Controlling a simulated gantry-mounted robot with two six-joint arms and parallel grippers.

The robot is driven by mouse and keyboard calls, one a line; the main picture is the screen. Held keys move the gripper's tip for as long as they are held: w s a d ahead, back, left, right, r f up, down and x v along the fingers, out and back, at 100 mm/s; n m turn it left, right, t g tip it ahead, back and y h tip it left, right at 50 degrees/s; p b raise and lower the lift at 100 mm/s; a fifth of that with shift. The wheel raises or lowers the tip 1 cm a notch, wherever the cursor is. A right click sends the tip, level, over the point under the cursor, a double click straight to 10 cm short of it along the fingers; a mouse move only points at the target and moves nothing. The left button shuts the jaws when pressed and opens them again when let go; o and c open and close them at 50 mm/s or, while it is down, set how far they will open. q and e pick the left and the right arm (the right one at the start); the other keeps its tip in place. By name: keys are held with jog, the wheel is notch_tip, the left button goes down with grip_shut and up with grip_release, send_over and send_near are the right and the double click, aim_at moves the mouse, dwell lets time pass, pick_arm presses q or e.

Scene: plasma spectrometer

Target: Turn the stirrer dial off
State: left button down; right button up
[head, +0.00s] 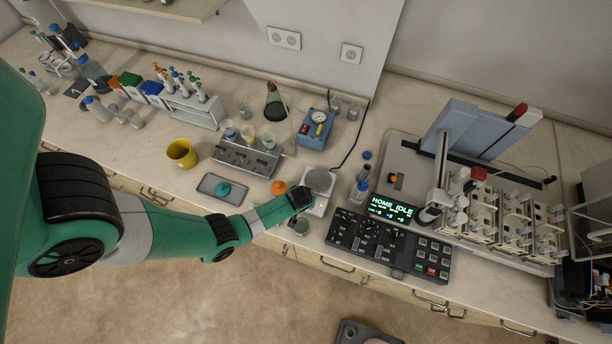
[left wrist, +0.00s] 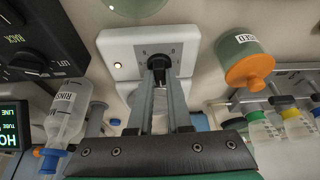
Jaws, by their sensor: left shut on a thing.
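The stirrer (head: 319,181) is a small white box with a round grey top plate, on the bench in the middle of the head view. Small marks ring the dial but are too small to read. My left gripper (left wrist: 159,76) is shut on the dial, one finger on each side. In the head view my left gripper (head: 301,198) is at the stirrer's front left and the dial is hidden. My right gripper is not in view.
A jar with an orange lid (left wrist: 258,66) and a rinse bottle (left wrist: 68,110) stand close on either side of the gripper. A black control panel (head: 385,243) lies to the right. A yellow cup (head: 182,154) and a tray (head: 222,189) are to the left.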

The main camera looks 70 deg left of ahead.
pick_arm(q)
jog(key=n+g+p, duration=0.1)
jog(key=n, duration=0.1)
jog(key=shift+w+r+n, duration=0.1)
jog(key=shift+n, duration=0.3)
jog(key=shift+n+g+y+p, duration=0.3)
jog(key=shift+n+g+p, duration=0.15)
jog(key=shift+n, duration=0.45)
jog(key=shift+w+n+g, duration=0.15)
jog(key=shift+n+g, duration=0.2)
jog(key=shift+n, duration=0.55)
jog(key=n, duration=0.1)
jog(key=n+g, duration=0.1)
jog(key=shift+w+f+n+b, duration=0.1)
jog(key=shift+f+n+b, duration=0.1)
jog(key=shift+n+b, duration=0.2)
jog(key=shift+n+g+b, duration=0.6)
jog(key=shift+n+b, duration=0.5)
jog(key=shift+n, duration=0.5)
jog(key=shift+r, duration=0.1)
jog(key=c, duration=0.8)
grip_release()
jog(key=shift+c, duration=0.2)
